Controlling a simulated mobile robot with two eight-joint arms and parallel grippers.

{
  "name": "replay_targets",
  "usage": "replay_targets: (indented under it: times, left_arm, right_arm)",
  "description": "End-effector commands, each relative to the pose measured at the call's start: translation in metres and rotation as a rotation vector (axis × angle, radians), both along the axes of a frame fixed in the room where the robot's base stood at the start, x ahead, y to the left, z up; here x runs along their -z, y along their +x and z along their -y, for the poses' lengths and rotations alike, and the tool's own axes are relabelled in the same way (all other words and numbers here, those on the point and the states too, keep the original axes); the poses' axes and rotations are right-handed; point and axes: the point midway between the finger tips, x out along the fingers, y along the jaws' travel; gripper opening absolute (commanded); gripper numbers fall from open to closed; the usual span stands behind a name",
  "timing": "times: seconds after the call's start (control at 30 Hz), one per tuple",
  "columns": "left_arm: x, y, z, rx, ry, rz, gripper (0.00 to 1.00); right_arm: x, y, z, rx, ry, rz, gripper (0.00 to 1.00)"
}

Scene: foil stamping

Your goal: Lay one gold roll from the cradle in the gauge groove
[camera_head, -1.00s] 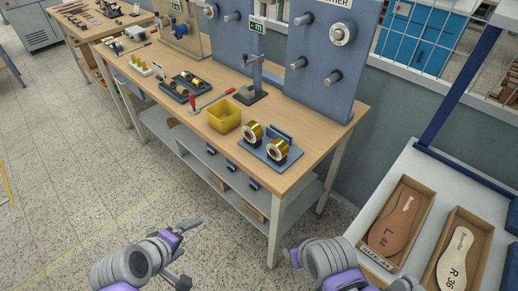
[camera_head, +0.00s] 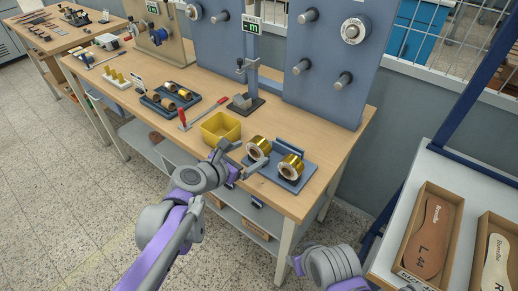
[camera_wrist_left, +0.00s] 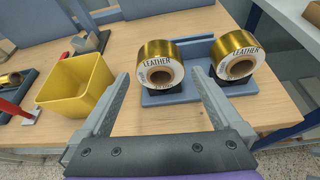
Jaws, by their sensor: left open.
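Two gold rolls (camera_head: 259,145) (camera_head: 291,165) with white "LEATHER" end labels sit side by side on a blue-grey cradle (camera_head: 300,183) near the bench's front right. In the left wrist view the left roll (camera_wrist_left: 158,50) lies ahead between my fingers, and the right roll (camera_wrist_left: 238,43) is beyond the right finger. My left gripper (camera_head: 240,157) is open and empty, just in front of the rolls. A dark stand with a grey block (camera_head: 241,101) and an "m" display stands behind; I cannot make out a groove. My right gripper's fingers are unclear by my right arm (camera_head: 330,265).
A yellow bin (camera_head: 221,128) stands left of the rolls, close to my left gripper. A red-handled tool (camera_head: 203,112) and a dark tray (camera_head: 156,104) with small rolls lie farther left. A blue peg panel (camera_head: 330,95) rises behind. Boxed soles (camera_head: 430,235) are at right.

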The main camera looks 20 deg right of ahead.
Motion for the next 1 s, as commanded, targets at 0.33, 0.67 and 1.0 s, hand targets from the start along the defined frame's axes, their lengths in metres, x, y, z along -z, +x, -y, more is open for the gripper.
replay_targets:
  times: [0.33, 0.67, 1.0]
  left_arm:
    - [0.022, 0.025, 0.031, 0.002, 0.002, 0.001, 1.00]
    - [0.024, 0.029, 0.035, 0.001, 0.003, 0.002, 0.98]
    - [0.024, 0.029, 0.035, 0.001, 0.003, 0.002, 0.37]
  right_arm:
    - [0.002, 0.000, 0.000, 0.000, 0.000, -0.001, 0.50]
    - [0.002, 0.000, 0.000, 0.000, 0.000, -0.001, 0.50]
    - [0.002, 0.000, 0.000, 0.000, 0.000, -0.001, 0.50]
